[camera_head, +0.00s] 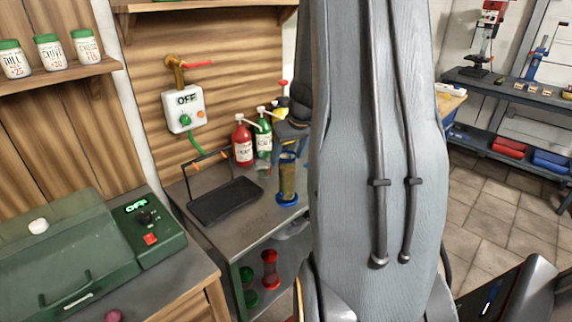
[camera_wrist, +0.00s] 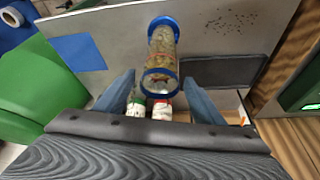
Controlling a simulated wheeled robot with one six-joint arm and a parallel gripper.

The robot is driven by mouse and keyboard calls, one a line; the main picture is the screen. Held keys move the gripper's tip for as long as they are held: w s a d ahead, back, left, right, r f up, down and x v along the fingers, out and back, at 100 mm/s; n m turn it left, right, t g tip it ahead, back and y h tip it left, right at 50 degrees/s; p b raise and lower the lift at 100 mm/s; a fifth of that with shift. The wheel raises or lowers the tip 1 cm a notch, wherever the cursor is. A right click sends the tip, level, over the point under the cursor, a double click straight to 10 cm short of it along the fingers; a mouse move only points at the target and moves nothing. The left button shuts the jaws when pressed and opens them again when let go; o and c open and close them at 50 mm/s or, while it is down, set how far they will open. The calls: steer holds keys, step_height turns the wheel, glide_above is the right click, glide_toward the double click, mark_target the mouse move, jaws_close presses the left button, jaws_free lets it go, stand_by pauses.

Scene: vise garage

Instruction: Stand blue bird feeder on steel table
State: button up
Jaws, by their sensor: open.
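The blue bird feeder (camera_head: 287,180) is a clear, seed-filled tube with a blue base and a blue upper ring. In the head view it stands upright on the right part of the steel table (camera_head: 244,243), its base appearing to rest on the top. It also shows in the wrist view (camera_wrist: 163,48), between the two blue-grey fingers of my gripper (camera_wrist: 158,77). The fingers are spread on either side of its near end, with gaps visible at both sides. My arm hides most of the gripper in the head view.
A black tray (camera_head: 225,201) lies left of the feeder. Red (camera_head: 243,145) and green (camera_head: 264,134) bottles stand behind it. Red (camera_head: 270,270) and green (camera_head: 247,286) feeders are below the tabletop. Seeds (camera_wrist: 230,20) are scattered on the table. A green grill (camera_head: 70,262) stands left.

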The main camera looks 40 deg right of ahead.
steer(key=b+v, duration=0.1)
steer(key=v, duration=0.5)
steer(key=s+a+f+n+g+y, duration=0.1)
steer(key=a, duration=0.8)
steer(key=s+a+f+g, duration=0.1)
steer(key=s+a+f, duration=0.1)
steer(key=a, duration=0.7)
steer(key=s+a+f+n+g, duration=0.1)
steer(key=s+a+f, duration=0.2)
steer(key=s+a, duration=0.7)
steer(key=a, duration=0.3)
steer(key=shift+a, duration=0.4)
